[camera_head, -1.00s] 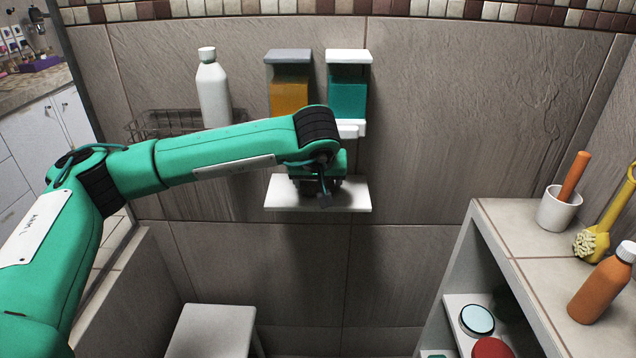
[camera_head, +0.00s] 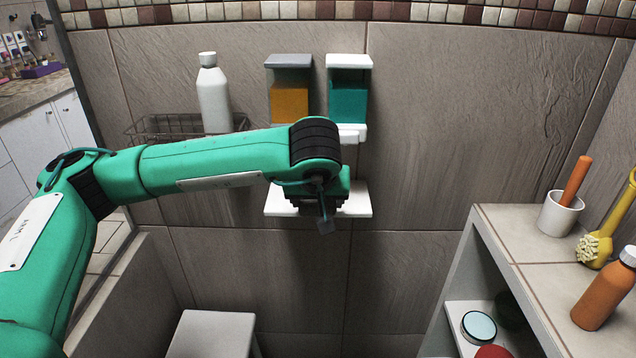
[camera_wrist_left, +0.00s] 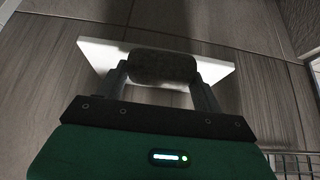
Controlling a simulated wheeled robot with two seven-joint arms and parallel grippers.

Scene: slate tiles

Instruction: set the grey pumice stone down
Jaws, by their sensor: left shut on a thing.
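The grey pumice stone (camera_wrist_left: 163,66) shows in the left wrist view as a dark, rounded block between the two fingers of my left gripper (camera_wrist_left: 162,90). The fingers are shut on it from both sides. Behind the stone is the small white wall shelf (camera_wrist_left: 215,72), which also shows in the head view (camera_head: 357,203). I cannot tell whether the stone touches the shelf. My right gripper is not in view.
Above the shelf, an amber dispenser (camera_head: 289,101) and a teal dispenser (camera_head: 348,103) hang on the wall. A white bottle (camera_head: 213,98) stands in a wire basket (camera_head: 160,128) to the left. A white stool (camera_head: 212,335) is below. A tiled cabinet (camera_head: 545,270) stands right.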

